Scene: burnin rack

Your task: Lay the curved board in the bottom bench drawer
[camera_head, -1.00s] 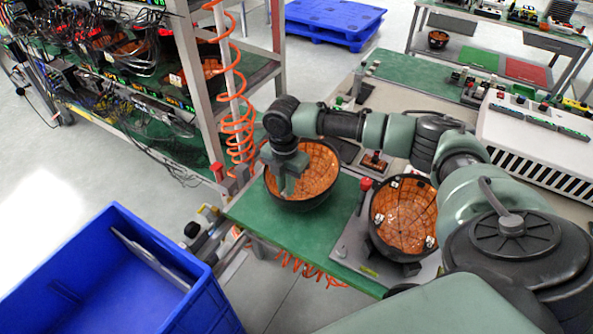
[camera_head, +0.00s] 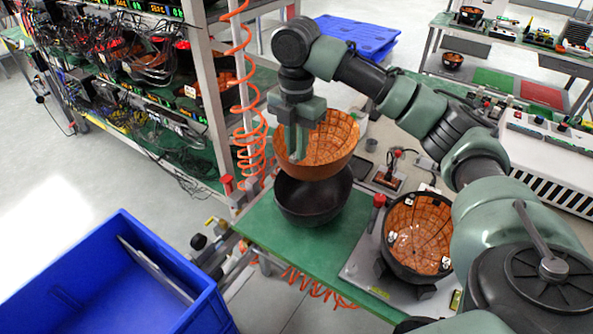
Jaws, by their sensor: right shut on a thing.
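The curved board (camera_head: 335,145) is an orange, bowl-shaped board with a grid of dark lines. My right gripper (camera_head: 296,150) is shut on its left rim and holds it just above a black bowl (camera_head: 313,202). The black bowl stands on the green bench top (camera_head: 290,237). The board hides part of the bowl's inside. I cannot make out a bench drawer in this view. My left gripper is not in view.
A second orange curved board (camera_head: 415,232) sits in a black holder on a grey plate, right of the bowl. A blue crate (camera_head: 180,262) stands at the lower left. A rack (camera_head: 208,75) with cables and an orange coiled hose (camera_head: 247,120) is close on the left.

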